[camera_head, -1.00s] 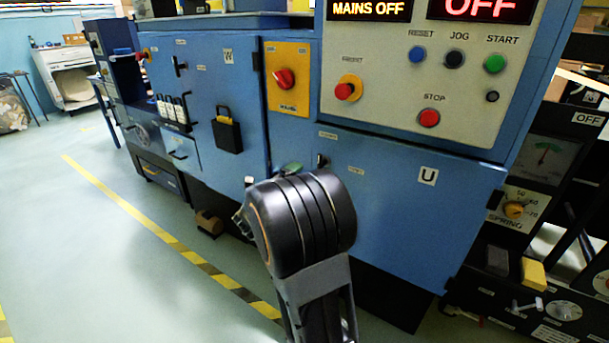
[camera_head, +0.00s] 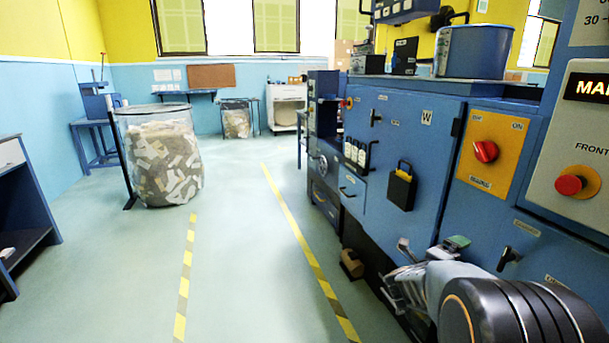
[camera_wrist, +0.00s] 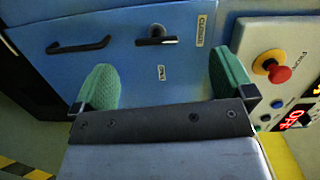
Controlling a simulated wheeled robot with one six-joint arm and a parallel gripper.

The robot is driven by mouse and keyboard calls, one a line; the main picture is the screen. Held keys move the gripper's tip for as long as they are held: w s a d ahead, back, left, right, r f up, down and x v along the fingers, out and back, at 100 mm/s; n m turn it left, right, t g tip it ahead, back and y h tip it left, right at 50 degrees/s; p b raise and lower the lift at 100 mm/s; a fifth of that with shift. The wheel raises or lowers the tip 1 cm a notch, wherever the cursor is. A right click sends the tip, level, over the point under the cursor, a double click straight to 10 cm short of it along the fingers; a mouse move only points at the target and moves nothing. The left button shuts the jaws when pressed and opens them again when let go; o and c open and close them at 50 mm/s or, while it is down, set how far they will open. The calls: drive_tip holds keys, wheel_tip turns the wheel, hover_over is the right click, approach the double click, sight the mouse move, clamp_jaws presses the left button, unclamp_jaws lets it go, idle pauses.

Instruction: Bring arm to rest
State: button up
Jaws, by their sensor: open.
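My gripper (camera_head: 430,246) is at the lower right in the head view, beyond the black rounded joint of my arm. In the wrist view my gripper (camera_wrist: 166,78) shows two green pads spread wide apart with nothing between them. It faces the blue machine front (camera_wrist: 130,30), with a black bar handle (camera_wrist: 80,46) and a black turn latch (camera_wrist: 156,38) beyond the pads. My arm is bent and sits close in front of the machine. Much of the gripper is hard to make out in the head view.
The blue machine (camera_head: 400,130) fills the right side, with a red switch on an orange plate (camera_head: 485,151) and a red button (camera_head: 571,185). Yellow-black floor tape (camera_head: 300,245) runs alongside. A clear bin of paper scraps (camera_head: 160,160) stands left. The floor between is clear.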

drive_tip(key=w+a+r+n+t+y+p, duration=0.3)
drive_tip(key=a+r+n+t+y+p, duration=0.3)
drive_tip(key=a+r+n+y+p, duration=0.9)
drive_tip(key=s+a+r+n+g+y+p, duration=0.2)
drive_tip(key=s+a+r+n+g+p, duration=0.3)
drive_tip(key=s+a+n, duration=0.45)
drive_tip(key=s+r+n+g+h+p, duration=0.1)
drive_tip(key=s+n+g+p, duration=0.3)
drive_tip(key=s, duration=0.5)
drive_tip(key=shift+s+a+r+n+p, duration=0.2)
drive_tip(key=shift+s+r+n+p, duration=0.2)
drive_tip(key=shift+r+n+p, duration=0.5)
drive_tip(key=shift+f, duration=0.2)
drive_tip(key=shift+c, duration=0.2)
